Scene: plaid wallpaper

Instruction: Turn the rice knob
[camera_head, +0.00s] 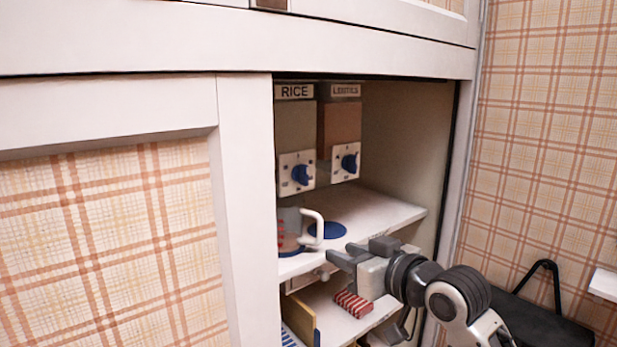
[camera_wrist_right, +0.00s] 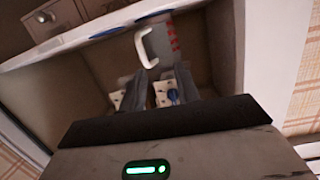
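The rice dispenser (camera_head: 295,130) hangs in the open cupboard under a RICE label. Its blue rice knob (camera_head: 301,175) sits on a white plate; in the upside-down right wrist view it appears as the blue knob on the right (camera_wrist_right: 173,96). My right gripper (camera_head: 350,251) is at the shelf's front edge, below and right of the rice knob, touching neither knob. In the right wrist view its fingers (camera_wrist_right: 162,76) are apart with nothing between them. My left gripper is not in view.
The lentils dispenser (camera_head: 340,122) with its own blue knob (camera_head: 349,162) is just right of the rice one. A clear cup with a white handle (camera_head: 317,228) stands on the shelf (camera_head: 375,215) below the rice dispenser. A white cupboard frame (camera_head: 248,200) borders the opening on the left.

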